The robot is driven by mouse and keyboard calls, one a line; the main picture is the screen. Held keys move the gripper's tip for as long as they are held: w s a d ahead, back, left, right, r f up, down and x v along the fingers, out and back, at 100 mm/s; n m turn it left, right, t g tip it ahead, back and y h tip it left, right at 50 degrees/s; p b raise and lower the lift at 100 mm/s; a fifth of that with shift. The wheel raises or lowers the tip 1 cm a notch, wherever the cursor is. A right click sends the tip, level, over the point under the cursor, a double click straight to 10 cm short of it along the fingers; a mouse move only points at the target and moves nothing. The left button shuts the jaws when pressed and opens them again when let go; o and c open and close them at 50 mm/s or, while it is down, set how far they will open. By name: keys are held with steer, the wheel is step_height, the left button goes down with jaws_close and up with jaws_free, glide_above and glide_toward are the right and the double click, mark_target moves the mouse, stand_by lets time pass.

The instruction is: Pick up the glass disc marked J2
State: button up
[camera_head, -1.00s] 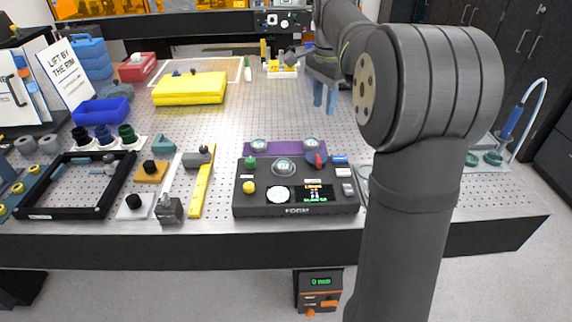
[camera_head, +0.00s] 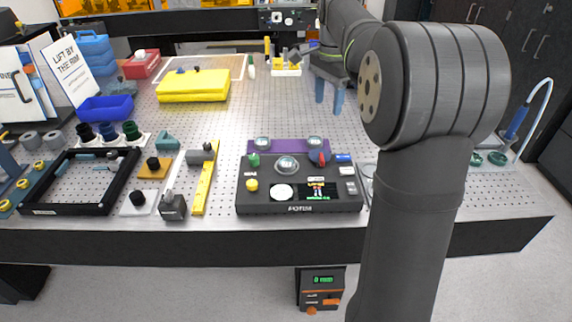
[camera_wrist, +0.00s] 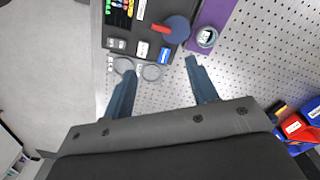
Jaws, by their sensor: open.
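My gripper (camera_head: 329,108) is open and empty, above the perforated table behind and right of the dark instrument box. Its two blue fingers are spread in the wrist view (camera_wrist: 160,66). Two clear round discs lie flat beside the box: one disc (camera_wrist: 151,73) lies just beyond the fingertips, and another disc (camera_wrist: 123,65) is next to it, close to the left fingertip. In the head view my arm mostly hides them. More round glass pieces sit on a purple strip, one at left (camera_head: 262,142) and one at right (camera_head: 315,142). No J2 mark is readable.
The dark instrument box (camera_head: 245,205) has knobs, a central round glass and a small screen. A yellow case (camera_head: 193,86), blue bin (camera_head: 104,108) and black frame (camera_head: 68,210) stand left. Red and blue bins (camera_wrist: 295,127) show in the wrist view. Open table lies behind the box.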

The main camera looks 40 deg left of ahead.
steer(key=o, duration=0.3)
steer(key=n, duration=0.4)
glide_above(287, 161)
steer(key=f, duration=1.2)
steer(key=shift+d+f, duration=0.25)
steer(key=shift+f, duration=0.15)
steer(key=shift+a+f, duration=0.2)
steer(key=shift+f, duration=2.85)
steer(key=c, duration=1.1)
